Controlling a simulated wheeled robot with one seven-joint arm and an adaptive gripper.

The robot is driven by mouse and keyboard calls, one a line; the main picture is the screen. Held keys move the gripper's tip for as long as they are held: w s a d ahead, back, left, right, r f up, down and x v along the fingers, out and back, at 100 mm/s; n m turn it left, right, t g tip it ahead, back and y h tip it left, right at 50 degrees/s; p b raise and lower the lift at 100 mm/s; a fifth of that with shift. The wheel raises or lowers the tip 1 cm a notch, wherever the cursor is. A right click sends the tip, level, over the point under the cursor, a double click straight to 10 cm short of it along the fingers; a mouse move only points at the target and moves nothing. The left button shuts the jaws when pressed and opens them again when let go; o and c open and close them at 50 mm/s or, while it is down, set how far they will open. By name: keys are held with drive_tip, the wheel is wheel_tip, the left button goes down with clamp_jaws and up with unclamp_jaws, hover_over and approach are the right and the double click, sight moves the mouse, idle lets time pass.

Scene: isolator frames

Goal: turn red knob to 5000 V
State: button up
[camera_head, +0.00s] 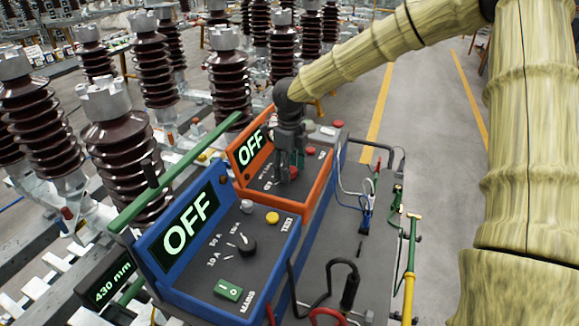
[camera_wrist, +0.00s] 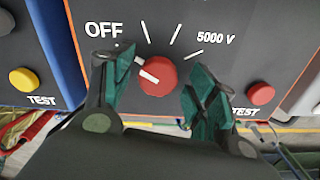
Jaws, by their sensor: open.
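The red knob (camera_wrist: 161,83) sits on a dark panel in the wrist view. Its white pointer line points up and left, toward the OFF label (camera_wrist: 104,29). The 5000 V label (camera_wrist: 215,38) is up and right of the knob. My gripper (camera_wrist: 160,68) is open, with one green finger on each side of the knob; I cannot tell whether they touch it. In the head view, my gripper (camera_head: 290,158) points down over the orange-framed box (camera_head: 241,185), whose display (camera_head: 251,148) reads OFF. The fingers partly hide the knob there.
A blue-framed box (camera_head: 175,279) with a black knob (camera_head: 246,244) and an OFF display stands in front. A red TEST button (camera_wrist: 261,93) is right of the red knob. Cables and hooked handles (camera_head: 349,290) lie to the right. Brown insulators (camera_head: 125,150) stand at left.

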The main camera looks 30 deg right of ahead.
drive_tip(key=shift+s+r, duration=0.15)
drive_tip(key=shift+s, duration=0.05)
drive_tip(key=c, duration=1)
drive_tip(key=shift+m, duration=0.3)
drive_tip(key=shift+c, duration=0.2)
drive_tip(key=m+p, duration=0.1)
drive_tip(key=m, duration=0.3)
drive_tip(key=shift+r+p, duration=0.1)
drive_tip(key=shift+p, duration=0.2)
drive_tip(key=m, duration=0.5)
drive_tip(key=shift+w+m+p, duration=0.1)
drive_tip(key=shift+m+p, duration=0.2)
drive_tip(key=shift+m, duration=0.1)
drive_tip(key=m, duration=0.3)
drive_tip(key=shift+m, duration=0.4)
drive_tip(key=m, duration=0.3)
drive_tip(key=shift+w+m, duration=0.1)
drive_tip(key=shift+m, duration=0.2)
drive_tip(key=m+b, duration=0.1)
drive_tip(key=m, duration=0.5)
drive_tip(key=shift+b, duration=0.35)
